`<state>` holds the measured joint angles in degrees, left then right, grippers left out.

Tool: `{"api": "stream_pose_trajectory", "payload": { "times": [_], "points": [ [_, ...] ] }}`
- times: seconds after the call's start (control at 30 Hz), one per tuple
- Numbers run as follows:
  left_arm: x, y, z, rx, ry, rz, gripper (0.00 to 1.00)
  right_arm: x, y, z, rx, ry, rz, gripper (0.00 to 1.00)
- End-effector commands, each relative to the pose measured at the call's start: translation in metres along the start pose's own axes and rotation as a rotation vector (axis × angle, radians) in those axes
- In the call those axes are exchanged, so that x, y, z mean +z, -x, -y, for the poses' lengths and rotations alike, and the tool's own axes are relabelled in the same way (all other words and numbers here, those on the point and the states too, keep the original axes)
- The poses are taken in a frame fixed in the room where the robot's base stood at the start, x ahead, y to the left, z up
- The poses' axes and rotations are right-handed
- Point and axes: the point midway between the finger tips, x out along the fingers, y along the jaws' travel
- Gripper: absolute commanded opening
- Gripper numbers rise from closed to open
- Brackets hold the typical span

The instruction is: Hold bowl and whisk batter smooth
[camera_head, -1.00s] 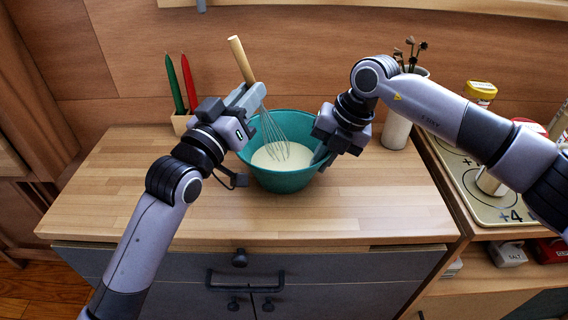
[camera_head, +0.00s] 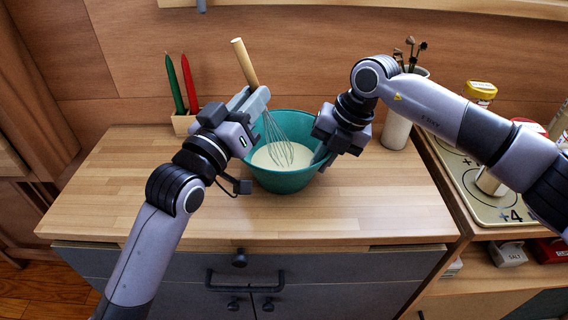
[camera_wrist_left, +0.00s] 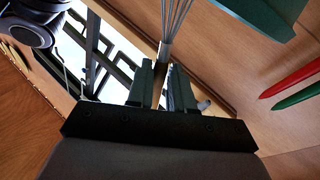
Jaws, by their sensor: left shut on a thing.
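A teal bowl (camera_head: 283,181) of pale batter (camera_head: 270,160) stands upright on the wooden counter. A whisk (camera_head: 245,64) with a wooden handle leans left, its wires down in the batter. My left gripper (camera_head: 258,96) is shut on the whisk's handle above the bowl's left rim; the left wrist view shows the whisk (camera_wrist_left: 174,25) between the fingers (camera_wrist_left: 160,85). My right gripper (camera_head: 322,155) is at the bowl's right rim with a finger inside the bowl. Whether its jaws are closed on the rim is hidden by the wrist.
A red candle and a green candle (camera_head: 175,84) stand in a wooden holder (camera_head: 184,123) behind the left arm. A white utensil crock (camera_head: 396,128) stands behind the right arm. A stove top (camera_head: 462,185) is at the right. The counter front (camera_head: 200,218) is clear.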

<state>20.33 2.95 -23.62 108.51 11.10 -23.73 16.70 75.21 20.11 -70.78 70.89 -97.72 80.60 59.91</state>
Motion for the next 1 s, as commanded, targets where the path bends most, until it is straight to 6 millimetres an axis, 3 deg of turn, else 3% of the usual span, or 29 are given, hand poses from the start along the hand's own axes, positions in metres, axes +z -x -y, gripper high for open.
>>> {"api": "stream_pose_trajectory", "payload": {
  "times": [1.0],
  "points": [
    [-0.079, -0.017, -0.022, 0.002, 0.001, -0.005, 0.0, 0.0, 0.001, -0.001, 0.003, 0.001, 0.001, 0.0]
  ]
}}
